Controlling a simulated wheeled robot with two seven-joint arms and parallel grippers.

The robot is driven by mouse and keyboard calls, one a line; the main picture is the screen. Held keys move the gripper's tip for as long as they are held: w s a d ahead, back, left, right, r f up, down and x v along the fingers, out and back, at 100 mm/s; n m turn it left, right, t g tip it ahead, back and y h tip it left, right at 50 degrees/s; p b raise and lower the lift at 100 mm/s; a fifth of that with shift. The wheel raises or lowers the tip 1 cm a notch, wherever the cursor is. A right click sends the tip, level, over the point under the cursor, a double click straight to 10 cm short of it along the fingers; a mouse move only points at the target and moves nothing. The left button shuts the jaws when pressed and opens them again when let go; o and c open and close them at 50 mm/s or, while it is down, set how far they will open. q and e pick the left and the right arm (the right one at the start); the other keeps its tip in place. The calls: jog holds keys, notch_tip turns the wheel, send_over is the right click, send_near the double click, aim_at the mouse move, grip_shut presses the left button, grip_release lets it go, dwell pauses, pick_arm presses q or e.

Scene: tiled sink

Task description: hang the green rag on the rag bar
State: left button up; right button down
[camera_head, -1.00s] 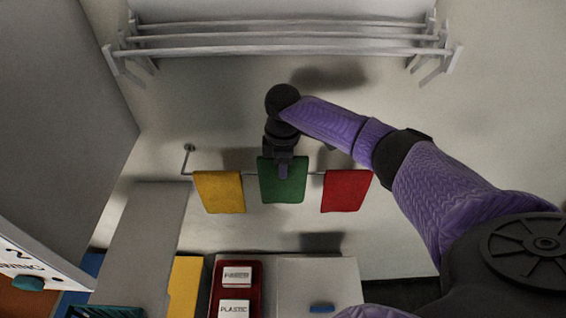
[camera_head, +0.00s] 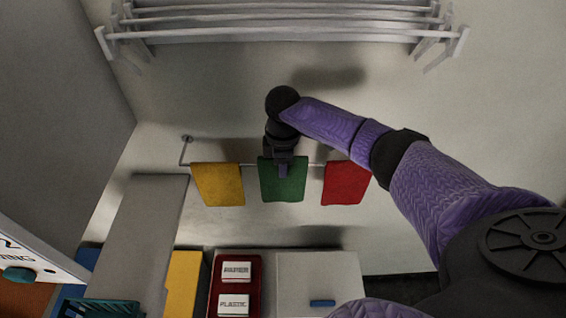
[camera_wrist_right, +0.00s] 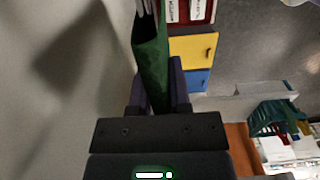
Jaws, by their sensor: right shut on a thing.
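The green rag (camera_head: 283,186) is between the yellow rag (camera_head: 219,185) and the red rag (camera_head: 345,184) in the head view. My right gripper (camera_head: 283,170) is shut on its top part. The rag also shows in the right wrist view (camera_wrist_right: 150,62), edge-on between the fingers (camera_wrist_right: 155,92). The rag bar (camera_head: 250,165) runs along the wall behind, with the yellow and red rags hanging on it. Whether the green rag touches or lies over the bar is hidden by the gripper. My left gripper is not in view.
A white rack (camera_head: 285,37) of several rails is on the wall above. A grey counter or panel (camera_head: 137,240), a red tray with white boxes (camera_head: 236,280) and a white cabinet (camera_head: 318,280) stand below. The wall right of the red rag is clear.

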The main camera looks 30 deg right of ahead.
jog(key=shift+f+b, duration=0.4)
jog(key=shift+f, duration=0.3)
jog(key=shift+c, duration=2.4)
grip_release()
